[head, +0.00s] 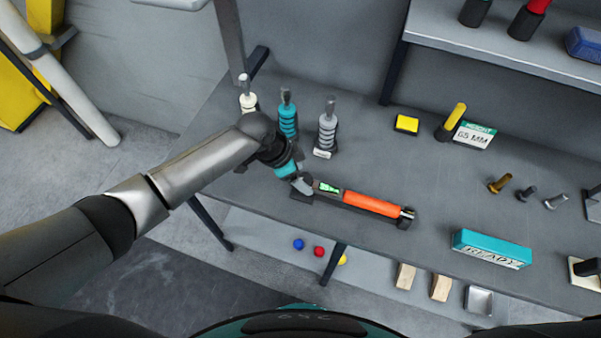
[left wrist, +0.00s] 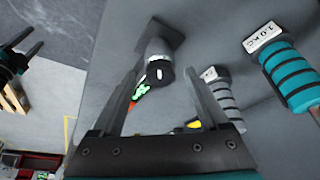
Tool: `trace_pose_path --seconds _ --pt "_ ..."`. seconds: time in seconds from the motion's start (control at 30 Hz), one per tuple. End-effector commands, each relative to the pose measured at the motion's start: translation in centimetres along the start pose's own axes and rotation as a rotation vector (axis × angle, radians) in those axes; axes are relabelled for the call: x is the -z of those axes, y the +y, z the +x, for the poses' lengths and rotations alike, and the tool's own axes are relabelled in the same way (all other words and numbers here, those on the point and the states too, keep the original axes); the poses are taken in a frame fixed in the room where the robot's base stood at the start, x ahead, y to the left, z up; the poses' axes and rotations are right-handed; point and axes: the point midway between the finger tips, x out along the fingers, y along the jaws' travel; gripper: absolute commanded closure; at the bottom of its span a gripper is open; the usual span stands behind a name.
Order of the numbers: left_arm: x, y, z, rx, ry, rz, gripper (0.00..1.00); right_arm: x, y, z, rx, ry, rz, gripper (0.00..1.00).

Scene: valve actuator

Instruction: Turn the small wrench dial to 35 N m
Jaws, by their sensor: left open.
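The small wrench lies on the bench, its orange grip (head: 373,203) towards the right. A green display (head: 328,188) near its left end is too small to read. My left gripper (head: 303,186) is at the wrench's left end. In the left wrist view, the round grey dial end (left wrist: 160,73) with a white mark shows between the open fingers (left wrist: 163,75). I cannot tell whether they touch it. The rest of the wrench is mostly hidden behind the dial there. My right gripper (left wrist: 35,36) seems to show at the left wrist view's left edge, fingers apart.
Ringed drivers in white (head: 248,102), teal (head: 287,120) and grey (head: 327,135) stand upright behind my left wrist. A teal box (head: 491,249) lies at the front right. Several bolts (head: 528,193) stand farther right.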

Motion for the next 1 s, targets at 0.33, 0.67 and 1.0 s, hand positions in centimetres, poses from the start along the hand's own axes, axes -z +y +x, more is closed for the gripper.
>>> trace_pose_path --seconds 0.33,0.67,1.0 --pt "0.02 -0.02 -0.04 0.0 0.0 0.0 0.54 0.0 -0.05 0.0 0.001 0.0 0.0 0.5" --pt "0.0 -0.02 -0.05 0.0 0.0 -0.001 0.91 0.04 -0.19 0.0 0.003 0.001 0.001 0.5" --pt "-0.01 -0.14 0.05 -0.016 0.0 0.04 1.0 0.01 -0.25 0.45 0.003 0.001 0.001 0.5"
